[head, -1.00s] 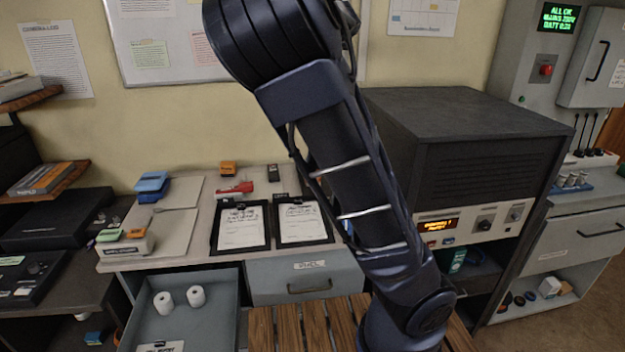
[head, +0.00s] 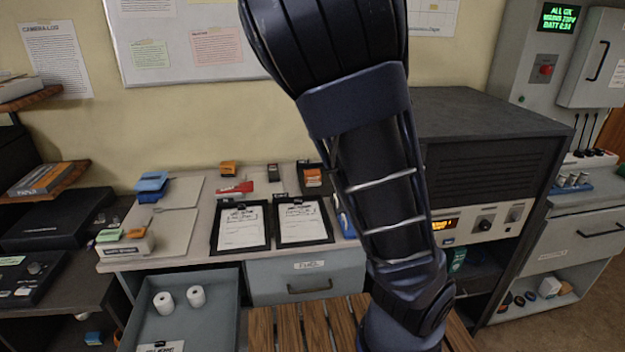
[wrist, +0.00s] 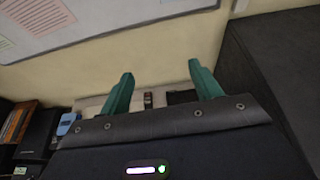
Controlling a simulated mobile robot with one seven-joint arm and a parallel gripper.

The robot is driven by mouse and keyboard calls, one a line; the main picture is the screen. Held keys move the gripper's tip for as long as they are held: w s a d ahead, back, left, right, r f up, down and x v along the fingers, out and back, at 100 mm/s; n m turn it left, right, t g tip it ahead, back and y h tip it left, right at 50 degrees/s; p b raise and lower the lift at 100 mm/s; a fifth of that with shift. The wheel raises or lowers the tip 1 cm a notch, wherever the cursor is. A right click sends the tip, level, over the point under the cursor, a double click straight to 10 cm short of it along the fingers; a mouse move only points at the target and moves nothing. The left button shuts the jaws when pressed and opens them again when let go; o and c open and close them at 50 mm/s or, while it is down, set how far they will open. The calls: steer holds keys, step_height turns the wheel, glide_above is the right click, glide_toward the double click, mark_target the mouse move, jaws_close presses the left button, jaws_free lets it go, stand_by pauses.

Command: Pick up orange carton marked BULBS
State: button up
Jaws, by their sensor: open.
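No BULBS lettering is readable, so I cannot tell for certain which item is the carton. In the head view a small orange box (head: 229,168) sits at the back of the desk by the wall. Another orange-topped dark item (head: 312,177) stands behind the right clipboard, left of my arm. My gripper (wrist: 161,84) shows in the wrist view with its two green fingers wide apart and nothing held between them. Beyond the fingers are the wall and the desk's back edge, with a small dark item (wrist: 148,100) in the gap. My gripper is outside the head view.
Two clipboards (head: 241,227) lie on the desk, with a red stapler-like item (head: 235,188) behind. Blue items (head: 152,184) are at left. A dark cabinet (head: 480,125) stands to the right. An open drawer (head: 190,325) with two white rolls juts out at front left.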

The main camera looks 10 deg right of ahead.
steer(key=shift+f, duration=4.1)
glide_toward(314, 178)
steer(key=shift+x, duration=0.9)
steer(key=shift+w, duration=0.15)
steer(key=shift+x, duration=5.3)
steer(key=shift+a+f, duration=0.1)
steer(key=shift+f, duration=0.05)
steer(key=c, duration=0.6)
